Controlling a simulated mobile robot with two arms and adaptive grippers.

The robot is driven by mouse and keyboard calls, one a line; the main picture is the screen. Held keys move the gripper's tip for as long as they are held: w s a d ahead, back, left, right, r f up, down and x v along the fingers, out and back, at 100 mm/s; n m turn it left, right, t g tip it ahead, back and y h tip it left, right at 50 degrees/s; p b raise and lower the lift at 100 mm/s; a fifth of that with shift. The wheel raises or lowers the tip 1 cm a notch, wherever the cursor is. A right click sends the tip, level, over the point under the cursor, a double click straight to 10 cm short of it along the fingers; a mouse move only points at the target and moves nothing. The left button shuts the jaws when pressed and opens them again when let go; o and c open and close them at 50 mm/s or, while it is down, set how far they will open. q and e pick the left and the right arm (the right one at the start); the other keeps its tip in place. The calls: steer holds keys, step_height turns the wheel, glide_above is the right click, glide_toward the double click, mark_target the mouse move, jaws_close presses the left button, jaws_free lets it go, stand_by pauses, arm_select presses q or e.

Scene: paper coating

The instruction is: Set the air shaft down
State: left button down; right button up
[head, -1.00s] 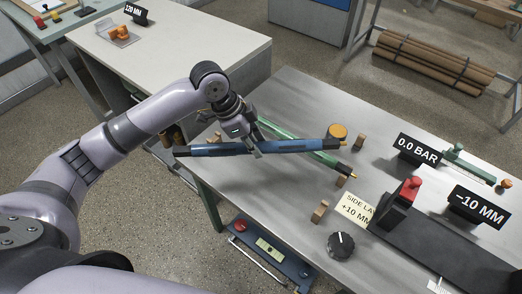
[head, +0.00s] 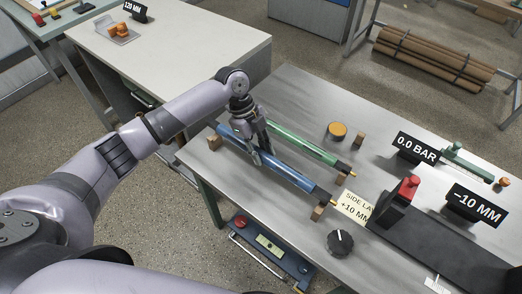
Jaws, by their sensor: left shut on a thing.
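The blue air shaft (head: 288,172) lies across the left part of the metal table, its far end over one wooden block (head: 214,143) and its near end over another block (head: 317,213). I cannot tell whether it touches both blocks. My left gripper (head: 257,158) is shut on the blue shaft near its middle and comes down from above. A green shaft (head: 310,147) lies parallel behind it, its near end by a third wooden block (head: 343,177). My right gripper is not in view.
On the metal table (head: 300,95) are an orange round piece (head: 337,130), a black knob (head: 340,242), a 0.0 BAR display (head: 416,150), a -10 MM display (head: 474,210) and a red-topped black block (head: 400,200). A pale table (head: 200,45) stands behind left.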

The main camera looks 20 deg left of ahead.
arm_select(q)
steer(key=shift+w+r, duration=0.1)
steer(key=shift+r, duration=0.05)
steer(key=shift+f, duration=0.4)
steer(key=shift+f+b, duration=1.5)
steer(key=shift+f, duration=0.95)
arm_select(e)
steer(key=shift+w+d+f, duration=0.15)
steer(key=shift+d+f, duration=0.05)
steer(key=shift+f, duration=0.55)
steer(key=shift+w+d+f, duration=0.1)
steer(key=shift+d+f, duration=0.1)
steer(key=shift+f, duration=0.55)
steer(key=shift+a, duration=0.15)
arm_select(q)
steer(key=c, duration=1.5)
jaws_free()
steer(key=o, duration=0.3)
steer(key=shift+f, duration=0.15)
